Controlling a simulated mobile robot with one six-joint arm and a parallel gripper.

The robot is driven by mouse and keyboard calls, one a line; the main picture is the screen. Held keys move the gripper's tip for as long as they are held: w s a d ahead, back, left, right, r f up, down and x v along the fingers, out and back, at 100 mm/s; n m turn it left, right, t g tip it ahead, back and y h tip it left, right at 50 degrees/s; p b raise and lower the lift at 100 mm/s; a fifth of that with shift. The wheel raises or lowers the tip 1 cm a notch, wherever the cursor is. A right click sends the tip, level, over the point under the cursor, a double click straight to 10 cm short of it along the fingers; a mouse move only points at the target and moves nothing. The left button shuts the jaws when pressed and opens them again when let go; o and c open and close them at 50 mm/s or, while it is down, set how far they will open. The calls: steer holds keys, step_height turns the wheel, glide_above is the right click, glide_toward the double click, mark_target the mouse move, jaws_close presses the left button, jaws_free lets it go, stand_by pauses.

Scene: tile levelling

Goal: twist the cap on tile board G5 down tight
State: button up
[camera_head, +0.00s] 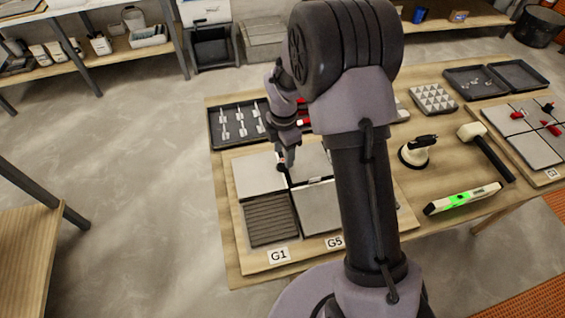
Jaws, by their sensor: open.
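The tile board with the G5 label (334,242) lies on the wooden table, partly hidden behind my arm. Pale grey tiles (318,212) lie behind and above this label. A small light piece (314,182) sits at a joint between tiles; I cannot tell whether it is a clip or part of the cap. No cap on G5 can be made out clearly. My gripper (284,165) points down over the joint beside the upper left tile (258,174). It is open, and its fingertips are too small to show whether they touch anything.
A G1 label (279,255) stands beside a ridged dark bed (270,220). A black tray of clips (238,124) lies behind. To the right are a suction cup (414,153), a mallet (485,150), a level (462,199) and another tiled board (525,140).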

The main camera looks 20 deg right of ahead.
mark_target(283, 159)
step_height(283, 159, down, 3)
steer(key=shift+a+f+b, duration=0.1)
steer(key=shift+f+b, duration=0.05)
steer(key=shift+b, duration=0.2)
steer(key=shift+w, duration=0.1)
steer(key=shift+c, duration=0.2)
jaws_close()
